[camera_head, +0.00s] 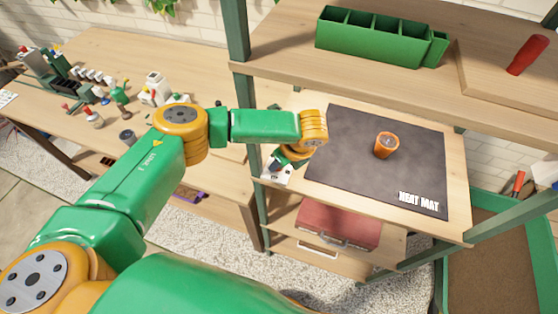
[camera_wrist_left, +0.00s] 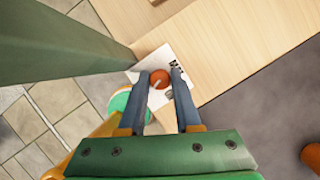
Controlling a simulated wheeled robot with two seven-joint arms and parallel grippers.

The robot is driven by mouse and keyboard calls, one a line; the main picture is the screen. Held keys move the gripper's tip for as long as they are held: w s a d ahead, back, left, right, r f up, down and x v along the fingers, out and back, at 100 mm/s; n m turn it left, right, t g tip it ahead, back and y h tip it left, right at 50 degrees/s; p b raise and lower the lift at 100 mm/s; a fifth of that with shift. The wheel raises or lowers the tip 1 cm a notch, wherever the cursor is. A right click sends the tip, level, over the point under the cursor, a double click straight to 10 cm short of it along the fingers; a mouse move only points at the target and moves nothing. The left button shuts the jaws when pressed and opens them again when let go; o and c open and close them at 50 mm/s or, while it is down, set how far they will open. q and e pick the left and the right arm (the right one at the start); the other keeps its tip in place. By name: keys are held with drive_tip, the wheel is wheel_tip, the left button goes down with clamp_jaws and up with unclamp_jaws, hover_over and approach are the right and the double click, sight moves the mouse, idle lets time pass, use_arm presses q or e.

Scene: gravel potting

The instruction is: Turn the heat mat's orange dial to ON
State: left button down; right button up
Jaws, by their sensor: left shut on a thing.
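The orange dial (camera_wrist_left: 160,80) sits on a white panel (camera_wrist_left: 188,66) at the shelf's edge, with a pale pointer line across its face. My left gripper (camera_wrist_left: 160,75) has its two dark fingers on either side of the dial, shut on it. In the head view the white panel (camera_head: 277,173) shows at the left edge of the shelf, under my left wrist, which hides the dial there. The dark heat mat (camera_head: 345,178) lies on the shelf to the right. I cannot read the panel's marks. My right gripper is not in view.
An orange pot (camera_head: 386,145) stands on the mat. A green shelf post (camera_wrist_left: 60,45) rises close beside my left gripper. A green divided box (camera_head: 370,45) and a red-handled tool (camera_head: 527,55) are on the upper shelf. A red case (camera_head: 340,222) is below.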

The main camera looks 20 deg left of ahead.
use_arm(q)
drive_tip(key=n+g, duration=0.1)
drive_tip(key=n, duration=0.3)
drive_tip(key=shift+w+d+f+n+g+y, duration=0.1)
drive_tip(key=shift+n+g+y, duration=0.2)
drive_tip(key=shift+g, duration=0.1)
drive_tip(key=n+g+b, duration=0.1)
drive_tip(key=n+b, duration=0.1)
drive_tip(key=shift+f+n, duration=0.15)
drive_tip(key=shift+n, duration=0.15)
drive_tip(key=n+g+b, duration=0.1)
drive_tip(key=n+b, duration=0.2)
drive_tip(key=b, duration=0.1)
drive_tip(key=shift+w+f, duration=0.1)
drive_tip(key=shift+f, duration=0.05)
drive_tip(key=shift+r+n+g+b, duration=0.3)
drive_tip(key=shift+n+b, duration=0.4)
drive_tip(key=shift+b, duration=0.55)
drive_tip(key=shift+r, duration=0.1)
drive_tip(key=c, duration=0.9)
unclamp_jaws()
